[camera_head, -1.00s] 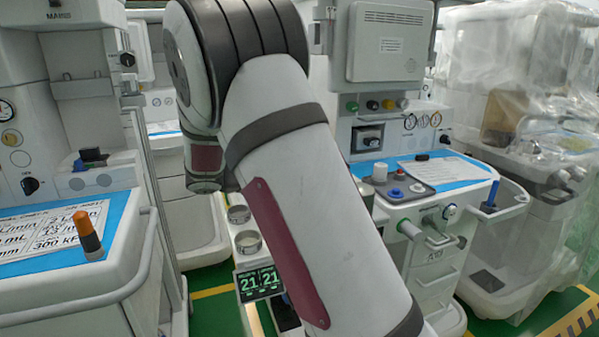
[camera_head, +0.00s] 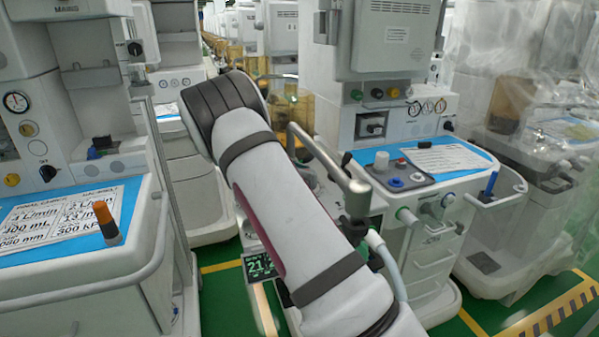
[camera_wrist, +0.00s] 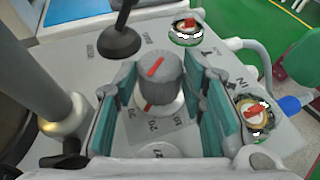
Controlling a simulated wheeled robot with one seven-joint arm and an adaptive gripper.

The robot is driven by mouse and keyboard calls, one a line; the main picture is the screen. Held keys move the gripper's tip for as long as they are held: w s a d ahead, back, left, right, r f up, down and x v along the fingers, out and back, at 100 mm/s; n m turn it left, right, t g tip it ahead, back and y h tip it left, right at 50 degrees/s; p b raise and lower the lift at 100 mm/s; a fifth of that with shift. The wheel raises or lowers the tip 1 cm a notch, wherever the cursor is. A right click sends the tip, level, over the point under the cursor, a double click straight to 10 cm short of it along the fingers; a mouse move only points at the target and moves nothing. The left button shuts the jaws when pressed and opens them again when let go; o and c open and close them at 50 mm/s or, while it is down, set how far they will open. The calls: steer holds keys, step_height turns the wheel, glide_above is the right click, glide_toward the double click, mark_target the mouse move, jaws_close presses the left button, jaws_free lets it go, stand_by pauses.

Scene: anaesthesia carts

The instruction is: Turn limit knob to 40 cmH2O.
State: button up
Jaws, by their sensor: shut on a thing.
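The limit knob (camera_wrist: 161,82) is a grey ribbed cylinder with a red line on its top, in the middle of the wrist view. The exact setting cannot be read. In the head view my arm hides the gripper and the knob.
A black lever (camera_wrist: 119,40) stands behind the knob. A metal post (camera_wrist: 40,90) rises close on the left. A hose (camera_head: 390,265) hangs beside my arm.

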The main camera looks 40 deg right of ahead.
stand_by(0.4)
steer(key=o, duration=1.2)
steer(key=shift+c, duration=0.2)
steer(key=v, duration=1.2)
steer(key=shift+f, duration=0.1)
